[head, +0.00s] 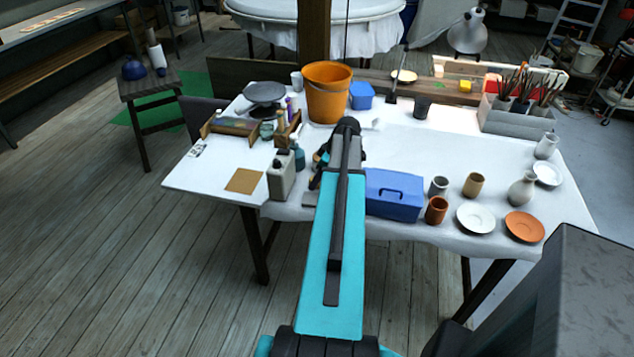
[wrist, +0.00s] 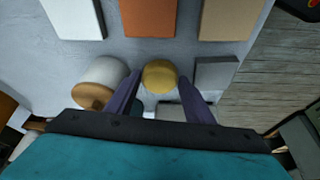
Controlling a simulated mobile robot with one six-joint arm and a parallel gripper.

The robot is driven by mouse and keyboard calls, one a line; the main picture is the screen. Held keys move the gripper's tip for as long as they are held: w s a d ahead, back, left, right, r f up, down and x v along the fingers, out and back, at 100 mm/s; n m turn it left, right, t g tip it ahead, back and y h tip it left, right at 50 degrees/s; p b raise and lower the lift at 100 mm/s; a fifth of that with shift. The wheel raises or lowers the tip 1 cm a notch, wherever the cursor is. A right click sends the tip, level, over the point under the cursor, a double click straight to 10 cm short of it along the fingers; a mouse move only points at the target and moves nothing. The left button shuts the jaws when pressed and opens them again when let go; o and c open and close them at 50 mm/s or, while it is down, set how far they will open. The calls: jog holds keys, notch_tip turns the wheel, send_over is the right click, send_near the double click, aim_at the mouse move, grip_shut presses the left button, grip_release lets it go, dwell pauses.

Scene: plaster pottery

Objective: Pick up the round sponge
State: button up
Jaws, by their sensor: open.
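A round yellow sponge (wrist: 160,76) lies on the pale surface in the wrist view, near the middle of the picture. My gripper (wrist: 159,80) is open, with one dark finger to the left of the sponge and one to the right. The sponge shows between and just beyond the fingertips; I cannot tell how far below them it is. In the head view, my arm reaches over the white table (head: 400,150) and the sponge is not visible, with the arm covering part of the tabletop.
In the wrist view, a white cylinder with a brown end (wrist: 104,78) is close left, and a grey block (wrist: 215,73) close right. Flat tiles (wrist: 148,18) lie beyond. In the head view, a blue box (head: 394,197) and an orange bucket (head: 327,100) flank my arm.

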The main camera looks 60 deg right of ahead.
jog(key=c, duration=0.7)
jog(key=shift+r, duration=0.15)
jog(key=shift+r+b, duration=1.1)
jog(key=shift+r, duration=3.75)
